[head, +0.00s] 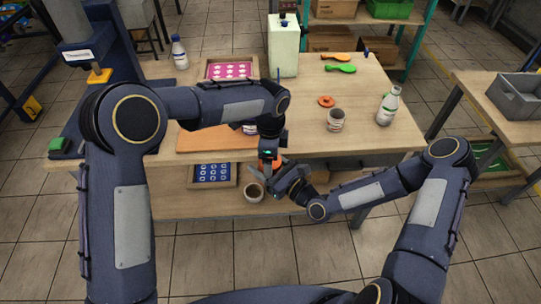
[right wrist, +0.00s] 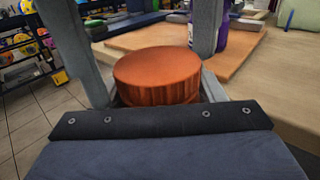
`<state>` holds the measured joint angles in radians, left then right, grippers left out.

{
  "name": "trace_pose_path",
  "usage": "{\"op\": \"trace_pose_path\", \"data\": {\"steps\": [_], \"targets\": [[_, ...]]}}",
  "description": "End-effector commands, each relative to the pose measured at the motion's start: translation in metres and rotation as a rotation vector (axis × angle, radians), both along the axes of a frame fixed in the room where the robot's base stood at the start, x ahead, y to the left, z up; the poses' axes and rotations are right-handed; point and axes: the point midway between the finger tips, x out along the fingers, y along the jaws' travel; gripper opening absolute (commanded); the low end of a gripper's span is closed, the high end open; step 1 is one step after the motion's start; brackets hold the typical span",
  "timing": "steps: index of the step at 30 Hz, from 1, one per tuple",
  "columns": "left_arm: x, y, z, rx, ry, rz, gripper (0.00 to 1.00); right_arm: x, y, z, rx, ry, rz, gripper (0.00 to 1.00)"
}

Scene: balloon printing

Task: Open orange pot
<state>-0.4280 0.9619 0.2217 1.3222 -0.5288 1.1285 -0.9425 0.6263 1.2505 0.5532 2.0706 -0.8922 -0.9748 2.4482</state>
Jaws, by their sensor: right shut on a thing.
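My right gripper (head: 281,172) is shut on an orange lid (right wrist: 157,75); its fingers stand on both sides of it in the right wrist view. A little of this lid's orange also shows between the grippers in the head view. My left gripper (head: 268,150) points down just above, at the table's front edge; its fingers are too small and covered to read. An open pot (head: 253,192) with a dark inside is just below and left of the right gripper; what holds it up is unclear. On the table, another open pot (head: 336,121) stands beside a loose orange lid (head: 326,101).
A white bottle (head: 386,106) stands at the table's right. Green (head: 341,68) and orange (head: 337,57) balloon-like items lie behind. A tall pale container (head: 283,50) stands at the back and a pink tray (head: 232,68) left of it. A blue-patterned tray (head: 212,175) is on the lower shelf.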

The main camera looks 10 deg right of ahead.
Motion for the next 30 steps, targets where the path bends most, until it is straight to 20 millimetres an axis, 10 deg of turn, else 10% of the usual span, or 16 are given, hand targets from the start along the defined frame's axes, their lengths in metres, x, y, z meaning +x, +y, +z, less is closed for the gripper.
{"op": "trace_pose_path", "data": {"steps": [17,30], "targets": [[-0.001,0.0,0.045,0.002,0.005,-0.015,0.77,0.001,-0.001,0.0,0.001,-0.002,-0.003,0.0],[-0.004,-0.002,0.072,0.003,0.015,-0.502,0.77,0.001,-0.001,0.001,0.001,-0.002,-0.003,0.0]]}}
